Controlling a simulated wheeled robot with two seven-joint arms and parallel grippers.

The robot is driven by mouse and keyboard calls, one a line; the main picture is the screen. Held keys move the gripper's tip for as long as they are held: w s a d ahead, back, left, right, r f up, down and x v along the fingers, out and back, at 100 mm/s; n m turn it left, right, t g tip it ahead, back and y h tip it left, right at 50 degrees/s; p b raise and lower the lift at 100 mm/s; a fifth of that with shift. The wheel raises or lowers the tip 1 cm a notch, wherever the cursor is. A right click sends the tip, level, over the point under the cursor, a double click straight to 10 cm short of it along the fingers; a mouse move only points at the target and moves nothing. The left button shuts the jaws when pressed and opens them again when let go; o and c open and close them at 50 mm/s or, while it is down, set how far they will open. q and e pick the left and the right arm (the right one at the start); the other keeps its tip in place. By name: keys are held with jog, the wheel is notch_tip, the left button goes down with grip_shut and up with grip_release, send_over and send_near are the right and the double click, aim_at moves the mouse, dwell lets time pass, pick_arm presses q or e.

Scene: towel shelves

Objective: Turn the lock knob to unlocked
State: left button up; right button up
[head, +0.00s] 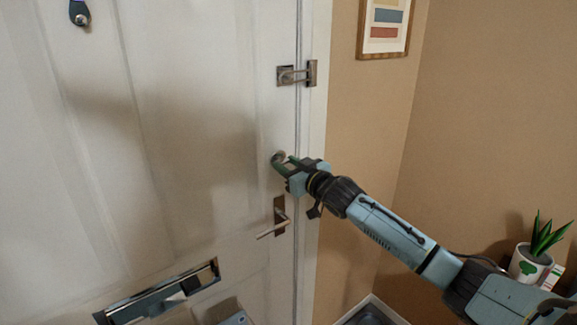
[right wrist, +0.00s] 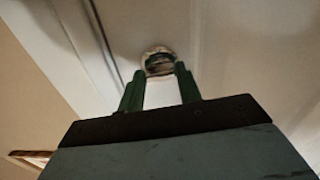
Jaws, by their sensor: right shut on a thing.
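The lock knob (head: 278,157) is a small round metal piece on the white door (head: 190,120), near its right edge and above the lever handle. My right gripper (head: 284,160) reaches it from the right, with its fingers at the knob. In the right wrist view the knob (right wrist: 158,61) sits between the tips of the two green fingers (right wrist: 158,74), which are shut on it. The fingers hide part of the knob, and I cannot tell its turn position. My left gripper is not in view.
A lever handle (head: 278,222) is just below the knob. A metal latch (head: 297,75) bridges door and frame above. A letter slot (head: 160,292) is at lower left. A framed picture (head: 385,27) hangs on the tan wall. A potted plant (head: 530,262) stands at right.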

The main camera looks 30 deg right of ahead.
jog(key=shift+n, duration=0.4)
jog(key=n+p, duration=0.1)
jog(key=n, duration=0.1)
jog(key=shift+n, duration=0.4)
jog(key=n+p, duration=0.1)
jog(key=n, duration=0.3)
jog(key=shift+n+p, duration=0.3)
jog(key=n, duration=0.4)
jog(key=shift+p, duration=0.35)
jog(key=shift+n, duration=2.3)
jog(key=o, duration=1)
